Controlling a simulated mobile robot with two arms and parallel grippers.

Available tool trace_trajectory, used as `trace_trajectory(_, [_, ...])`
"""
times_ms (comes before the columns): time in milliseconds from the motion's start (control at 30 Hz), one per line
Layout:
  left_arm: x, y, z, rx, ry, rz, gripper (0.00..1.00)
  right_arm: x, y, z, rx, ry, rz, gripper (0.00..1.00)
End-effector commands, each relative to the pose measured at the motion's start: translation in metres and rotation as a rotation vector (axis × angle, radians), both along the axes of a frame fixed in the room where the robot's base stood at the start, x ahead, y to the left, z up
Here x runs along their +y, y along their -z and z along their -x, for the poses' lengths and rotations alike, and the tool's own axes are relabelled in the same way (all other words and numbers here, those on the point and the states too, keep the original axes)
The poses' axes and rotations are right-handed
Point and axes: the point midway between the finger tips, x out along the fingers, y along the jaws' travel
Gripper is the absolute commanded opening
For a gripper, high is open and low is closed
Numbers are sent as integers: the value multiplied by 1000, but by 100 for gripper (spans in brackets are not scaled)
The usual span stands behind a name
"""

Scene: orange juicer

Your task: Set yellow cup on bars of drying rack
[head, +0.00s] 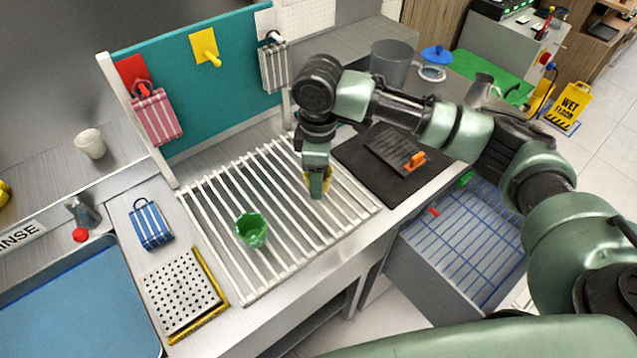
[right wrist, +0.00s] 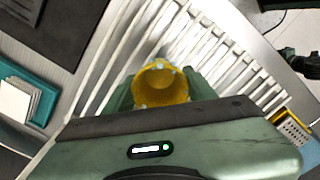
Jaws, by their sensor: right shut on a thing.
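The yellow cup (right wrist: 162,84) is between the fingers of my right gripper (right wrist: 160,90), its round opening facing the wrist camera. In the head view my right gripper (head: 318,185) is over the right part of the drying rack, pointing down. There it mostly hides the cup, and only slivers of yellow (head: 330,177) show. The drying rack (head: 212,205) has pale parallel bars, which also show behind the cup in the right wrist view (right wrist: 118,55). Whether the cup touches the bars I cannot tell. My left gripper is out of view.
A green cup (head: 251,230) stands on the rack's left part. A black mat (head: 375,185) lies right of the rack. A perforated tray (head: 180,290) and blue striped item (head: 150,225) lie left. A teal board (head: 215,75) stands behind. Bars between gripper and green cup are clear.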

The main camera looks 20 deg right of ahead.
Motion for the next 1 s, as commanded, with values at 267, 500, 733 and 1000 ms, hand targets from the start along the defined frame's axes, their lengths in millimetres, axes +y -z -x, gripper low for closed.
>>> trace_trajectory(267, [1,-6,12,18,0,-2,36,-1,36,0,2,1,1,16])
trace_trajectory(500, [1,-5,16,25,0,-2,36,0,37,0,0,1,1,16])
trace_trajectory(733, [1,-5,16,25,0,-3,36,0,40,0,2,0,1,77])
trace_trajectory(1000, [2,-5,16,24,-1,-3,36,0,39,0,1,1,2,77])
